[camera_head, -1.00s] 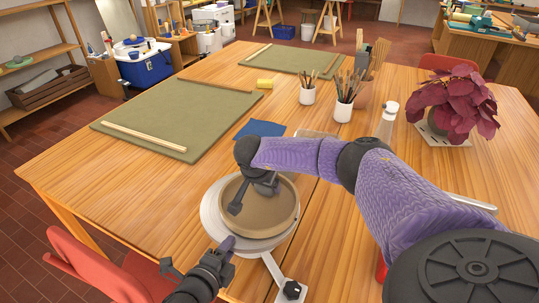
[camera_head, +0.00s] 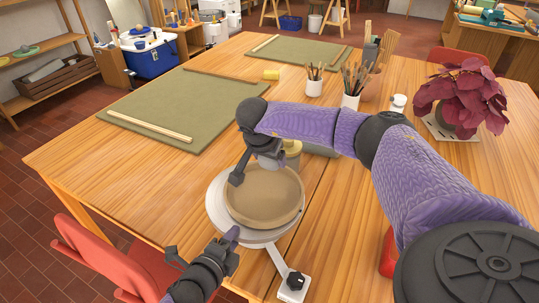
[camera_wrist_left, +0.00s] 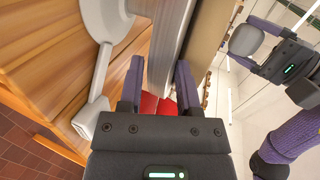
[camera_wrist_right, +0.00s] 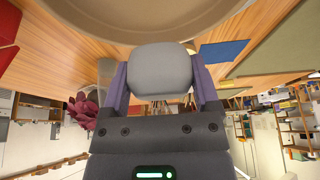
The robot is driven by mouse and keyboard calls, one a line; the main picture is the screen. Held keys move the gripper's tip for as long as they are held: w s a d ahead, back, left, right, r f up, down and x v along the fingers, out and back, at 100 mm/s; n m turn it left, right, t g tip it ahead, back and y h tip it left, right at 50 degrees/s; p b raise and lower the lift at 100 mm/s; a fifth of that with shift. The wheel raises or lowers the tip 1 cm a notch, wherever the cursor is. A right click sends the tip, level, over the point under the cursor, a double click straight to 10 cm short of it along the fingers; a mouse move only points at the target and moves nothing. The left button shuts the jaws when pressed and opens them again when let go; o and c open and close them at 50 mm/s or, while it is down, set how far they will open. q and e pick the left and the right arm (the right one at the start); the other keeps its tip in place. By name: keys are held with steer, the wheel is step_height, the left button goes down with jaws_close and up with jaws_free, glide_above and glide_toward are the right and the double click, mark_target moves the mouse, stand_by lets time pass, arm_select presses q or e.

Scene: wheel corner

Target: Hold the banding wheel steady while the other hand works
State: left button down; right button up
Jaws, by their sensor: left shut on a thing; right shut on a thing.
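The banding wheel (camera_head: 214,207) is a pale grey disc at the table's near edge, with a brown clay dish (camera_head: 265,197) on it. My left gripper (camera_wrist_left: 160,85) is shut on the wheel's rim (camera_wrist_left: 170,45), one finger on each side. In the head view it reaches the wheel's near left edge. My right gripper (camera_head: 258,163) is above the dish's far left side. It is shut on a rounded grey block (camera_wrist_right: 160,72), which appears clear of the dish in the right wrist view. The block also shows in the left wrist view (camera_wrist_left: 246,40); the gripper mostly hides it in the head view.
A pale arm with a black knob (camera_head: 294,281) juts from the wheel toward the near edge. A yellowish jar (camera_head: 292,155) stands behind the dish. Brush pots (camera_head: 350,101), a red-leaved plant (camera_head: 462,98) and green mats (camera_head: 175,110) lie farther back. A red chair (camera_head: 100,258) is at left.

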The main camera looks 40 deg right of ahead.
arm_select(q)
steer(key=shift+a+f+y, duration=0.3)
steer(key=shift+a+f, duration=0.05)
steer(key=shift+f, duration=0.2)
steer(key=shift+c, duration=1.9)
jaws_free()
steer(key=shift+o, duration=0.8)
steer(key=shift+w+d+r, duration=0.1)
steer(key=shift+d+r, duration=0.1)
steer(key=shift+r, duration=0.05)
